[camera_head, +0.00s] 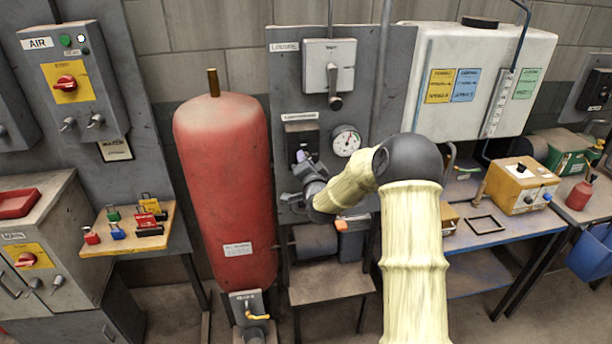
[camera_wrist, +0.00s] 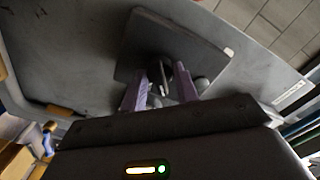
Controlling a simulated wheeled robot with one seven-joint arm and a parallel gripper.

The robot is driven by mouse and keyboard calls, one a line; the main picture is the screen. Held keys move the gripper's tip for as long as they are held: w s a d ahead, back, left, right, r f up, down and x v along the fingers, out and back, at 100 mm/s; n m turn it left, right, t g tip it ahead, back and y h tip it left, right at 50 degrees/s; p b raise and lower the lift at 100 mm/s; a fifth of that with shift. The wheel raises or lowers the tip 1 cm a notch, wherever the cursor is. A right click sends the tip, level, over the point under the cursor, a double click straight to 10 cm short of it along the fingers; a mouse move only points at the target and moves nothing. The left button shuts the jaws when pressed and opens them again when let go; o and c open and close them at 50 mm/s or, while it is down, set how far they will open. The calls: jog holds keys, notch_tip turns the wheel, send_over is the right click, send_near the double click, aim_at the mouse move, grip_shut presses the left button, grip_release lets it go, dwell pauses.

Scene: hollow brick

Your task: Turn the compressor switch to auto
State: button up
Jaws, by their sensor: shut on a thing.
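The compressor switch (camera_head: 299,129) is a dark box on the grey upright panel, under a small white label and left of a round gauge. My gripper (camera_head: 303,160) reaches its lower front and hides most of its face. In the wrist view the switch's dark plate (camera_wrist: 150,45) fills the upper middle, tilted in the picture. There my two purple-grey fingers (camera_wrist: 164,82) stand either side of a small dark knob (camera_wrist: 166,72) and are shut on it. The knob's pointer and the position markings cannot be read.
A white-faced pressure gauge (camera_head: 346,140) sits right of the switch. A grey lever box (camera_head: 328,68) is above it. A tall red tank (camera_head: 228,180) stands close on the left. A white tank (camera_head: 480,75) hangs at the right above a workbench.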

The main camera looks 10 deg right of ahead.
jog(key=m+b, duration=0.7)
jog(key=b, duration=0.1)
jog(key=shift+f+m, duration=0.15)
jog(key=shift+m, duration=0.15)
jog(key=o, duration=1)
jog(key=shift+d, duration=0.1)
jog(key=shift+c, duration=0.2)
jog(key=shift+s, duration=0.1)
jog(key=s+b, duration=0.4)
jog(key=s, duration=1.3)
